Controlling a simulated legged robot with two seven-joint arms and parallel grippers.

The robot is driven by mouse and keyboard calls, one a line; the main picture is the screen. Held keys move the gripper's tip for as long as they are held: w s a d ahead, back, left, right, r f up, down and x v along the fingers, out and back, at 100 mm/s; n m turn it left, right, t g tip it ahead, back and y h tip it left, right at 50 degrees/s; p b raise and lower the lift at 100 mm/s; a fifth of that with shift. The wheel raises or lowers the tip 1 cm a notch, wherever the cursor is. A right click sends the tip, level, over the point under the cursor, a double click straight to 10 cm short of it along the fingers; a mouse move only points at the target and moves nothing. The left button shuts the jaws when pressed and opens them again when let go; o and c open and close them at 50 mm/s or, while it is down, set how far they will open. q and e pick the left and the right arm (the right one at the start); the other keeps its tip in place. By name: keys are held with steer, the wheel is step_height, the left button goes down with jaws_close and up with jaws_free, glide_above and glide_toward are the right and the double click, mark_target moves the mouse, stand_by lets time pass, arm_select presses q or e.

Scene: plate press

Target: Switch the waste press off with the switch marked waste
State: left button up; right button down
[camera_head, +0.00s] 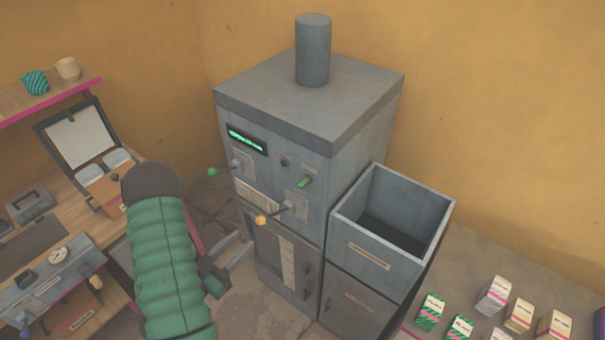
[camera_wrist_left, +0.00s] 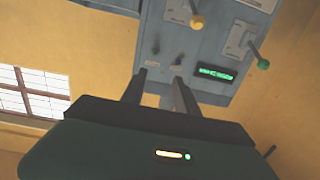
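The grey waste press (camera_head: 310,125) stands mid-view in the head view, with a dark pipe on top. Its front carries a lit green display (camera_head: 247,140), a small dark knob (camera_head: 285,162), a green-tipped switch (camera_head: 304,182), a green-knobbed lever (camera_head: 212,171) and a yellow-knobbed lever (camera_head: 260,219). Their labels are too small to read, so I cannot tell which is marked waste. My left gripper (camera_head: 240,252) is open and empty, low in front of the press. In the left wrist view its fingers (camera_wrist_left: 160,78) point towards the panel, which appears upside down with its display (camera_wrist_left: 215,73). My right gripper is not in view.
An open grey bin (camera_head: 430,215) adjoins the press on the right. Several small cartons (camera_head: 520,314) stand on a surface at the lower right. A wooden desk (camera_head: 95,235) with equipment and a shelf (camera_head: 50,98) are at left. A window (camera_wrist_left: 35,92) shows in the wrist view.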

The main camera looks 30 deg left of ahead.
arm_select(q)
steer(key=s+b, duration=0.1)
steer(key=s, duration=0.9)
steer(key=shift+s+a+r, duration=0.15)
steer(key=shift+a+r, duration=0.05)
steer(key=shift+r, duration=0.05)
steer(key=h+b, duration=0.1)
steer(key=b, duration=0.3)
glide_toward(299, 186)
steer(key=shift+t, duration=0.3)
steer(key=w+p, duration=0.1)
steer(key=w, duration=0.2)
steer(key=w+p, duration=0.1)
steer(key=w, duration=0.3)
steer(key=w+d+p, duration=0.1)
steer(key=w, duration=0.2)
steer(key=shift+w+f, duration=0.35)
steer(key=shift+w+m, duration=0.15)
steer(key=shift+m, duration=0.15)
